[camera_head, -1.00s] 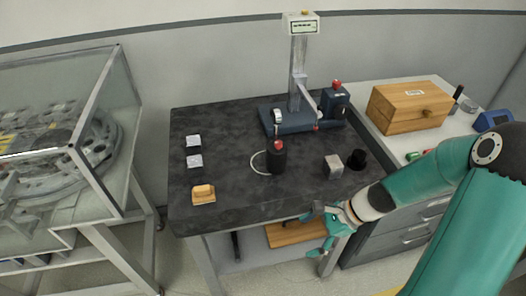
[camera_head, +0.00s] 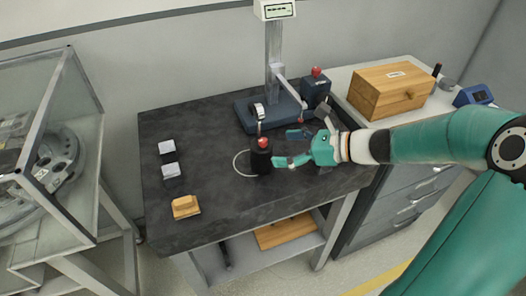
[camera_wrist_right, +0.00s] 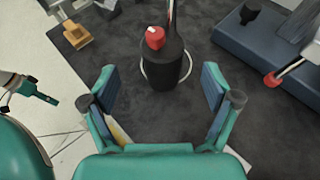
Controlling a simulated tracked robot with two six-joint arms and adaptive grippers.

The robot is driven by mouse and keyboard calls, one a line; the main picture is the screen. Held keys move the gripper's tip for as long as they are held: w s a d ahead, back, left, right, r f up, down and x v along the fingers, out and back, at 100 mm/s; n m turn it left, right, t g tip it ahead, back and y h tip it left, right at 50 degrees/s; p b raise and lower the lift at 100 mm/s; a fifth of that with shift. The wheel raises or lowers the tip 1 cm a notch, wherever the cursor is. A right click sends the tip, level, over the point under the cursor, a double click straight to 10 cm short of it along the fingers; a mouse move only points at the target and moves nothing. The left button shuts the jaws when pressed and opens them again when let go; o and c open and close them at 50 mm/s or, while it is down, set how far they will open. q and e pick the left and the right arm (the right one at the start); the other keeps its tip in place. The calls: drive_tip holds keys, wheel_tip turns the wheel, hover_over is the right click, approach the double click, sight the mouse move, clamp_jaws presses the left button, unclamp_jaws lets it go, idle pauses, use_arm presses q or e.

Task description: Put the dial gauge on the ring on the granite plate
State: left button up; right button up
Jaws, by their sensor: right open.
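The dial gauge (camera_head: 259,111) stands upright on the dark granite plate (camera_head: 210,205), on a black cylinder base (camera_head: 261,162) with a red knob on top. The base and knob also show in the right wrist view (camera_wrist_right: 166,66). A thin pale ring (camera_head: 236,164) on the plate shows to the left of the base, which overlaps it and hides part of it. My right gripper (camera_head: 287,148) is open and empty, just right of the base, its fingers pointing at it. In the wrist view a teal part (camera_wrist_right: 38,96) at the left edge seems to be my left gripper, mostly out of frame.
A blue measuring stand (camera_head: 247,117) with a display stands behind the gauge. Two small metal blocks (camera_head: 170,170) and a wooden block (camera_head: 186,207) lie at the left. A wooden box (camera_head: 385,95) is on the right cabinet.

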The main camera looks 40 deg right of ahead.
sight(261, 145)
drive_tip(key=shift+r+x, duration=0.15)
drive_tip(key=shift+x, duration=1.6)
drive_tip(key=shift+r+x, duration=0.1)
drive_tip(key=shift+x, duration=1.65)
drive_tip(key=shift+w+d, duration=0.1)
drive_tip(key=shift+w, duration=0.05)
drive_tip(key=shift+r, duration=0.1)
clamp_jaws()
drive_tip(key=shift+r, duration=0.1)
wheel_tip(261, 145, up, 20)
drive_tip(key=p, duration=0.5)
